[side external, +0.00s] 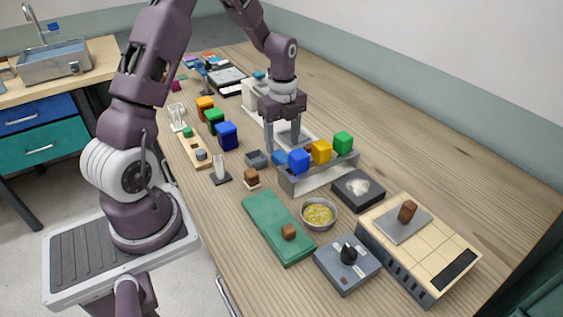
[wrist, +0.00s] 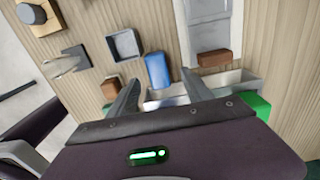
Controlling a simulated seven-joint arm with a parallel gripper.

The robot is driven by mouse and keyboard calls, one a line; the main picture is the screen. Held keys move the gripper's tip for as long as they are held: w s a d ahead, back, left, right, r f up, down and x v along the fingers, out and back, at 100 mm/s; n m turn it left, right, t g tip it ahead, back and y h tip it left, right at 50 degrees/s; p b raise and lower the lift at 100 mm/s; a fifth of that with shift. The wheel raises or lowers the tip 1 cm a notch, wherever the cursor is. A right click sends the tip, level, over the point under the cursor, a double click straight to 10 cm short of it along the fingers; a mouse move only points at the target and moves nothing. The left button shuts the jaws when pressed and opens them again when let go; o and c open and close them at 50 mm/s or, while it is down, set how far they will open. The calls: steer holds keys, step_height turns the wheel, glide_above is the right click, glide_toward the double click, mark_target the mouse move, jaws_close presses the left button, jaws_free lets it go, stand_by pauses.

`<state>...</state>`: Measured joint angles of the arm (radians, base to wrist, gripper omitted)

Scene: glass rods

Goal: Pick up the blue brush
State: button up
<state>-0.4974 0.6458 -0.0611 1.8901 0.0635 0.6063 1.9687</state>
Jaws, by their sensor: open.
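A small rounded blue piece (wrist: 158,70) lies on the wooden table in the wrist view. It may be the blue brush, but I see no clear handle or bristles. In the side view the blue piece (side external: 280,157) shows low beside my gripper (side external: 284,149), partly hidden by the tray's blue cube. My gripper points down with its fingers apart and empty. In the wrist view, the blue piece appears between and just beyond the fingertips of my gripper (wrist: 159,80). I cannot tell the exact height above it.
A grey tray (side external: 312,180) holding blue (side external: 299,160), yellow (side external: 321,151) and green (side external: 343,142) cubes stands close by. A small grey dish (wrist: 125,46) and a reddish-brown block (wrist: 214,58) flank the blue piece. A bowl (side external: 319,213) and green board (side external: 270,226) stand nearer the front.

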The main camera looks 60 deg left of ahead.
mark_target(282, 155)
steer(key=f, duration=0.5)
steer(key=shift+s+f, duration=0.2)
steer(key=shift+f, duration=0.05)
jaws_close()
steer(key=shift+r, duration=0.1)
step_height(282, 155, up, 10)
steer(key=shift+f, duration=0.1)
